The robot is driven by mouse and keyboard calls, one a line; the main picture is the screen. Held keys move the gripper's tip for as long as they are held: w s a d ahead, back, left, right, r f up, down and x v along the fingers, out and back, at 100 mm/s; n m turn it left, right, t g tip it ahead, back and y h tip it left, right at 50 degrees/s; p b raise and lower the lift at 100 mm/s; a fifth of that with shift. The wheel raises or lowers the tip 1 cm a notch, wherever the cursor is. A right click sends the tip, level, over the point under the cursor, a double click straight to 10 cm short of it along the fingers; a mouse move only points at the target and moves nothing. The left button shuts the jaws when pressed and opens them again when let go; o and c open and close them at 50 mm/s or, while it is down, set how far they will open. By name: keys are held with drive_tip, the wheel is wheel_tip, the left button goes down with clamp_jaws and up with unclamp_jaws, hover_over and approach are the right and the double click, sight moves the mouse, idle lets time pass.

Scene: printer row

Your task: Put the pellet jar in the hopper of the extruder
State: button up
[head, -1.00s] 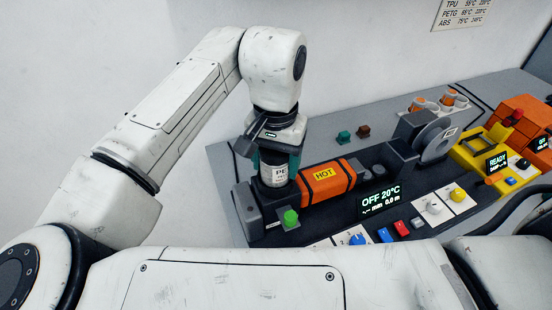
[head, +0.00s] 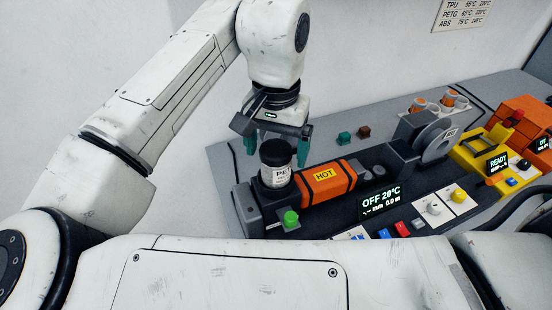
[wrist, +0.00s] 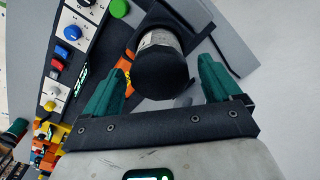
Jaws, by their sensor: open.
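The pellet jar (head: 276,164), with a black lid and a white label, stands upright in the hopper at the left end of the extruder (head: 325,184). The rim of the hopper is mostly hidden behind the jar. My gripper (head: 276,146) is open, with its green fingers apart, above and behind the jar in the head view. In the wrist view the jar (wrist: 161,65) lies beyond and between the open fingertips of my gripper (wrist: 160,78), touching neither finger as far as I can see.
The extruder has an orange barrel marked HOT, a green knob (head: 291,219) and a display (head: 381,198) reading OFF 20°C. A grey spool (head: 435,138) and a yellow machine (head: 480,152) stand to the right. Small green and brown cubes (head: 344,138) lie behind the barrel.

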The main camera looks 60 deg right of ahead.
wheel_tip(320, 180, up, 8)
drive_tip(key=shift+r, duration=0.1)
idle(0.4)
